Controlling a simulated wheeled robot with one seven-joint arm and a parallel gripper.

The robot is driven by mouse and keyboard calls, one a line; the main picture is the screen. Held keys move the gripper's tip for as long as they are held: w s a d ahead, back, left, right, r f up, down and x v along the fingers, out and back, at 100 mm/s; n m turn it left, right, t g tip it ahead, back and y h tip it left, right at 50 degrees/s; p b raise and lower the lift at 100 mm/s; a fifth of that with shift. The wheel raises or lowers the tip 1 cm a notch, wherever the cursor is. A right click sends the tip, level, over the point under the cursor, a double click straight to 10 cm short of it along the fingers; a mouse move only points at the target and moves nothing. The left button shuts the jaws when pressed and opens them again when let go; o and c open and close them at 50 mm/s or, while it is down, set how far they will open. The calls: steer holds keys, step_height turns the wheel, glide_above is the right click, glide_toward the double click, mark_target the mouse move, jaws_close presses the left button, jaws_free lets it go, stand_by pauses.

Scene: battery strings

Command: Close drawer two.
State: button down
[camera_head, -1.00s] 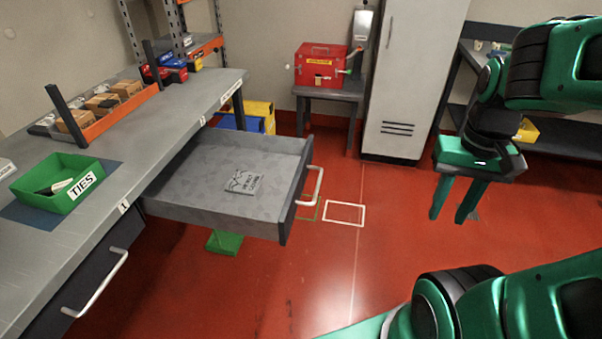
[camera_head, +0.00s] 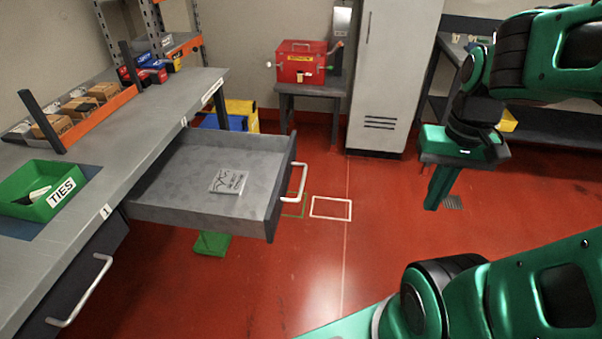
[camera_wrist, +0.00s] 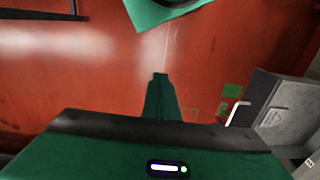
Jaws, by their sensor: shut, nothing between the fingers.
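A grey drawer (camera_head: 165,190) stands pulled out from the bench, with a flat printed card (camera_head: 229,181) lying in it. Its white handle (camera_head: 297,183) is on the dark front panel facing right. My gripper (camera_head: 431,207) hangs to the right of the handle, well apart from it, with its fingers shut together and empty. In the wrist view the shut fingers (camera_wrist: 160,78) show at the centre. The drawer (camera_wrist: 258,95) and its pale handle (camera_wrist: 239,113) show at the right edge there.
A closed dark drawer (camera_head: 70,288) with a white handle sits nearer under the bench. A green TIES bin (camera_head: 30,205) stands on the bench (camera_head: 140,130). A red box (camera_head: 302,64) and a tall cabinet (camera_head: 390,80) stand behind. Red floor between drawer and gripper is clear.

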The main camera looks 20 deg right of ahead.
steer(key=w+a+f+t+y, duration=0.1)
steer(key=w+f+t+y, duration=0.2)
steer(key=w, duration=1)
steer(key=w+a+f+t+y, duration=0.1)
steer(key=w+f+y, duration=0.35)
steer(key=w, duration=0.85)
steer(key=w+r+x, duration=0.1)
steer(key=x, duration=1.2)
steer(key=shift+w+a+f+h, duration=0.2)
steer(key=shift+a+h, duration=0.15)
steer(key=shift+a, duration=0.2)
